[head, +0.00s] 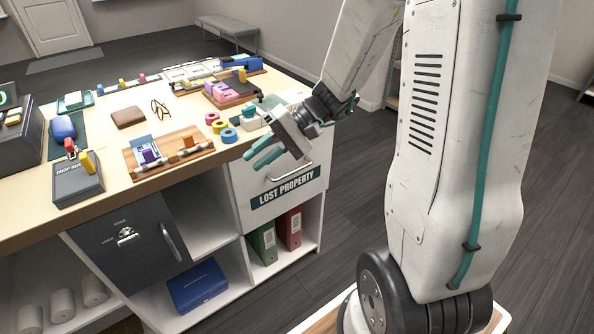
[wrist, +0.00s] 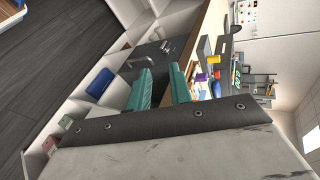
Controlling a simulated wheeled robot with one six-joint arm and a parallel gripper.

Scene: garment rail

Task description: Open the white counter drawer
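The white counter drawer (head: 246,184) is at the counter's right end in the head view. Its front looks flush with the counter. A thin bar handle (head: 290,173) crosses it, above a dark "LOST PROPERTY" label (head: 286,188). My gripper (head: 250,161) has teal fingers with a gap between them and nothing held. It hangs in front of the counter edge, up and left of the handle, apart from it as far as I can tell. In the wrist view my gripper (wrist: 162,82) points along the counter front; I cannot make out the drawer handle there.
A dark grey cabinet door (head: 130,245) is left of the drawer, with its own handle. Open shelves below hold a blue box (head: 197,286) and red and green binders (head: 263,243). The countertop carries tape rolls (head: 228,135), a wooden tray (head: 143,173) and other small items. Open floor lies right of the counter.

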